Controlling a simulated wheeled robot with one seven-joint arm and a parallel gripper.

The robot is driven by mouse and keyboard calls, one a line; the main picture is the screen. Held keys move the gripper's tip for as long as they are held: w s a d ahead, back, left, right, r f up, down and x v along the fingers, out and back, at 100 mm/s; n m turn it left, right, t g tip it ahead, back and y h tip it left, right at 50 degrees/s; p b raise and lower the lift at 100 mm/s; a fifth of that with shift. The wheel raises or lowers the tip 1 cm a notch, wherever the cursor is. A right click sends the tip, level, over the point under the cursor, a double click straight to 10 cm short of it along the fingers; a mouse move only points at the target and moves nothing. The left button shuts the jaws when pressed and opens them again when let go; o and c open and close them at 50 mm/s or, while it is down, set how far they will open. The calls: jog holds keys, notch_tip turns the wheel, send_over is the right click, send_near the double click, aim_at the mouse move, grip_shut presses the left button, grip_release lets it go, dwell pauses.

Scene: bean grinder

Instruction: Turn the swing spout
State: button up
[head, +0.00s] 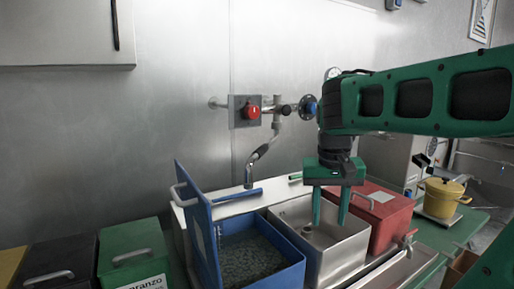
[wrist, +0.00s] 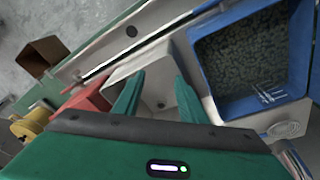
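The swing spout (head: 264,149) is a grey metal pipe on the back wall. It slopes down to the left from the valve fittings, and its nozzle (head: 249,178) hangs near the back edge of the blue bin. A red knob (head: 252,112) and a blue knob (head: 311,108) sit beside its mount. My gripper (head: 329,218) points down over the steel bin (head: 350,249), to the right of the spout and apart from it. Its two green fingers are spread with nothing between them; they also show in the wrist view (wrist: 159,82). I cannot clearly make out the spout in the wrist view.
The blue bin (head: 205,240) holds dark granules and has its lid raised at left. A red box (head: 388,212) stands right of the steel bin, a yellow pot (head: 443,198) farther right. A green box (head: 134,259) stands at left. Air before the wall left of the spout is clear.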

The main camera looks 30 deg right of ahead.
jog(key=w+a+r+m+t, duration=0.1)
jog(key=w+a+r+t, duration=0.1)
jog(key=w+r, duration=1.05)
jog(key=m+t, duration=0.2)
send_near(260, 148)
jog(key=x, duration=0.8)
jog(key=shift+w+d+f, duration=0.15)
jog(key=shift+d+f, duration=0.1)
jog(key=shift+f, duration=0.1)
grip_shut()
jog(key=shift+a, duration=0.1)
